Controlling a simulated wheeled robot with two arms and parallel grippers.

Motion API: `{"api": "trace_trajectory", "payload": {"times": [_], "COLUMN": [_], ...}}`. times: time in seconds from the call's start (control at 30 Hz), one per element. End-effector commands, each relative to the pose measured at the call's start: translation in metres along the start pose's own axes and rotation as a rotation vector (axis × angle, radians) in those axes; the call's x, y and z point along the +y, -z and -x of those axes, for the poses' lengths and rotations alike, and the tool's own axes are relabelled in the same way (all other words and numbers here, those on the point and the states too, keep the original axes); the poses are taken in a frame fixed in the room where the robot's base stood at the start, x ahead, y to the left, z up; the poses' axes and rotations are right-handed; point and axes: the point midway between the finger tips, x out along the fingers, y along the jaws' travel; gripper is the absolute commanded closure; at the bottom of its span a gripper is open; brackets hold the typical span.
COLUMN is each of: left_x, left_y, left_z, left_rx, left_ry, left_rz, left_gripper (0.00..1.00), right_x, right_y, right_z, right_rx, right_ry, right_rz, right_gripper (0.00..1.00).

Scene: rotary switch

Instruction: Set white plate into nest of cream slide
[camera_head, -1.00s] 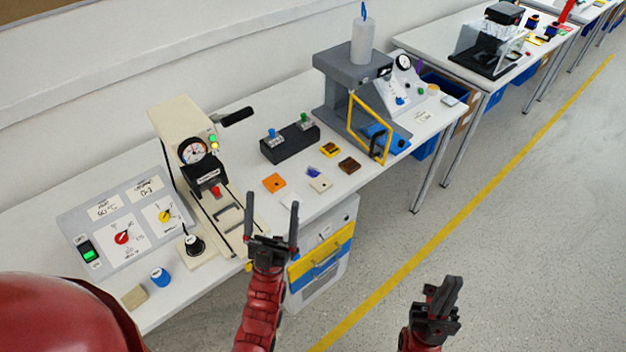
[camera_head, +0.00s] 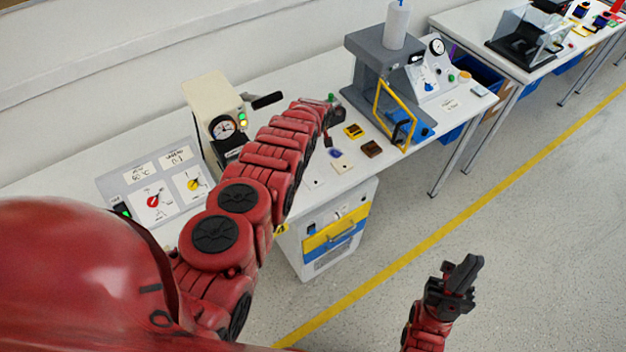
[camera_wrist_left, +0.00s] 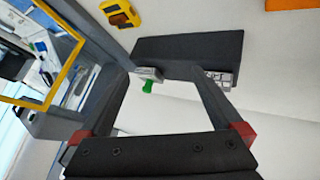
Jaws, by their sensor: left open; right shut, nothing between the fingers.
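The white plate (camera_head: 313,183) lies flat on the white table just right of my left arm in the head view, faint against the tabletop. The cream machine (camera_head: 210,98) with a round dial stands left of that arm. Its slide and nest are hidden behind my left arm. My left gripper (camera_head: 328,112) is stretched out over the back of the table, at the black switch block. In the left wrist view, the open fingers (camera_wrist_left: 165,76) point at the dark block (camera_wrist_left: 187,48), with a green-knobbed switch (camera_wrist_left: 148,80) between them. My right gripper (camera_head: 460,275) is shut and empty over the floor.
A cream plate (camera_head: 342,163), a brown block (camera_head: 371,149) and a yellow block (camera_head: 354,131) lie right of the arm. A grey press (camera_head: 372,75) with a yellow-framed guard (camera_head: 394,113) stands beyond. A control panel (camera_head: 150,185) is at left. The floor at right is clear.

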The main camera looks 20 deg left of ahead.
Motion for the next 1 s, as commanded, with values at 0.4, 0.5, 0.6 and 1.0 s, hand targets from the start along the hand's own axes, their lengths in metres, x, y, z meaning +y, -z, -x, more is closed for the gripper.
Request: {"api": "trace_trajectory", "payload": {"times": [0.4, 0.5, 0.6, 1.0], "left_x": [-0.036, -0.040, -0.043, -0.069], "left_y": [-0.048, -0.055, -0.059, -0.102], "left_z": [0.152, 0.169, 0.170, 0.118], "left_rx": [-0.541, -0.585, -0.596, -0.596], "left_ry": [0.431, 0.473, 0.483, 0.483], "left_rz": [0.221, 0.236, 0.241, 0.240], "left_gripper": [0.00, 0.00, 0.00, 0.00], "right_x": [0.000, 0.000, 0.000, -0.004], "right_y": [0.000, 0.000, -0.001, -0.012], "right_z": [0.000, 0.001, 0.006, 0.071], "right_rx": [0.000, 0.000, 0.000, 0.000], "right_ry": [0.000, 0.000, 0.000, 0.000], "right_rz": [0.000, 0.000, 0.000, 0.000], "right_gripper": [1.00, 1.00, 1.00, 1.00]}}
